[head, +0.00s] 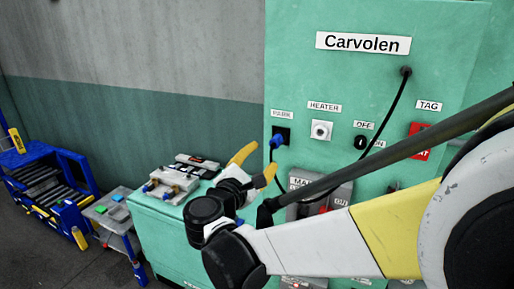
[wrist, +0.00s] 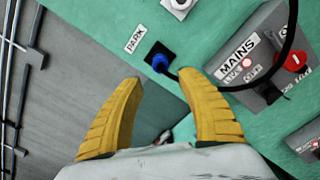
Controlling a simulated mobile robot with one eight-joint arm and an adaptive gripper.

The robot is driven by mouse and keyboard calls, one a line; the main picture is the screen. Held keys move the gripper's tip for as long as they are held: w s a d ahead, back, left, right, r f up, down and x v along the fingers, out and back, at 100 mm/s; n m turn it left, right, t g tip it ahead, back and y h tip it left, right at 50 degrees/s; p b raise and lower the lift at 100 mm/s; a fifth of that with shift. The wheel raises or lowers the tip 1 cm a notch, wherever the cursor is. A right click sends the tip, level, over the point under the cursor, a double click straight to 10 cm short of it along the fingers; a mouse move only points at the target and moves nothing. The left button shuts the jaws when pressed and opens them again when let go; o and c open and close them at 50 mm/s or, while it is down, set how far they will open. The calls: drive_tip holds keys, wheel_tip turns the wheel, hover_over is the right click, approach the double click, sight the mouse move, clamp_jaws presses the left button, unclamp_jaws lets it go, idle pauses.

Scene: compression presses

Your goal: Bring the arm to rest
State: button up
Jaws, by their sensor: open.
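My arm reaches in from the right in the head view. My gripper (head: 266,157) is in front of the green Carvolen cabinet (head: 340,85), its yellow fingers apart. In the wrist view my gripper (wrist: 161,78) is open, with nothing between the fingers. A blue plug (wrist: 160,62) sits in the black PARK socket, just beyond the fingertips and apart from them. The plug also shows in the head view (head: 277,142). A black cable runs from it to the cabinet's upper right.
A grey MAINS box (wrist: 262,55) with a red knob (wrist: 292,61) is right of the socket; my arm partly hides it in the head view. A green bench (head: 160,225), small grey table (head: 106,212) and blue roller stand (head: 75,168) are left.

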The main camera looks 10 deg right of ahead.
drive_tip(key=shift+s+a, duration=0.4)
drive_tip(key=shift+s, duration=0.15)
drive_tip(key=s+d+f+m+g+y+b, duration=0.25)
drive_tip(key=s+d+f+m+b, duration=0.3)
drive_tip(key=f, duration=0.45)
drive_tip(key=s+d+f+m+g+y+b, duration=0.2)
drive_tip(key=s+d+f+m+g+b, duration=0.3)
drive_tip(key=f, duration=0.5)
drive_tip(key=s+a+f+m+y+b, duration=0.2)
drive_tip(key=s+f+m+y+b, duration=0.1)
drive_tip(key=s+f+m+b, duration=0.1)
drive_tip(key=s+a+f+m+y+b, duration=0.3)
drive_tip(key=s+f+m, duration=0.3)
drive_tip(key=s+f, duration=0.2)
drive_tip(key=shift+b, duration=0.65)
drive_tip(key=shift+a, duration=0.1)
